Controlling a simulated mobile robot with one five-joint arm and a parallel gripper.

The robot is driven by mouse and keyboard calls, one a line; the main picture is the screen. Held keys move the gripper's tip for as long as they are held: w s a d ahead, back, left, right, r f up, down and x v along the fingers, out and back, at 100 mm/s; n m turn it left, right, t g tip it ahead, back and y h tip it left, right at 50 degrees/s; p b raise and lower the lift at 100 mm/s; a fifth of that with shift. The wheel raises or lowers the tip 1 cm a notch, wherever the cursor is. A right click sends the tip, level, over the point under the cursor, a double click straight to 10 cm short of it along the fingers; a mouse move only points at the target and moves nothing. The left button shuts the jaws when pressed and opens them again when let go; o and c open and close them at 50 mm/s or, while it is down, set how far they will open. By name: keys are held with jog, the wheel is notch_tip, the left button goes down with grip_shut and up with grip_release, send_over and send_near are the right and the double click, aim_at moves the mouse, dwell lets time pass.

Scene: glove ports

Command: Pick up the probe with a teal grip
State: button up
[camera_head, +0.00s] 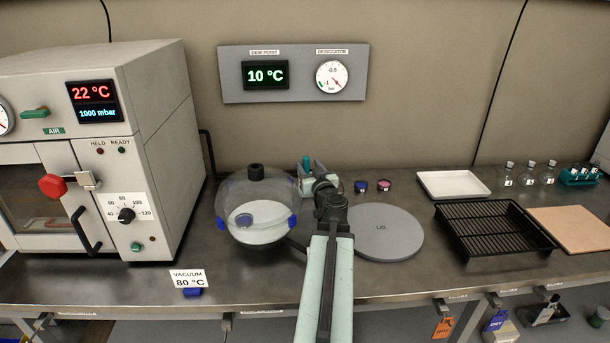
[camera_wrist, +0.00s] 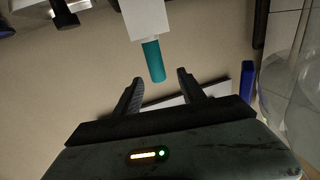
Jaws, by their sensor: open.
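The probe's teal grip (camera_head: 306,163) stands up at the back of the bench, just left of my arm, by a pale holder. It also shows in the wrist view (camera_wrist: 153,62), where its upper end joins a white block (camera_wrist: 144,18). My gripper (camera_wrist: 160,76) is open, with one finger on each side of the grip's end in the picture. No contact with the grip shows, and I cannot tell how far beyond the fingertips it is. The rest of the probe is hidden. In the head view my arm covers most of the gripper.
A glass desiccator (camera_head: 257,205) stands close on the left, a round grey lid (camera_head: 388,232) close on the right. Two small coloured-top pots (camera_head: 372,186) sit behind the lid. A white tray (camera_head: 453,184) and black rack (camera_head: 498,230) are farther right. An oven (camera_head: 110,150) fills the left.

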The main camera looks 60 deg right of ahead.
aim_at(304, 157)
jog(key=x, duration=0.7)
jog(key=shift+w+d+f, duration=0.1)
jog(key=shift+d, duration=0.25)
jog(key=shift+a, duration=0.1)
jog(key=shift+c, duration=0.3)
grip_shut()
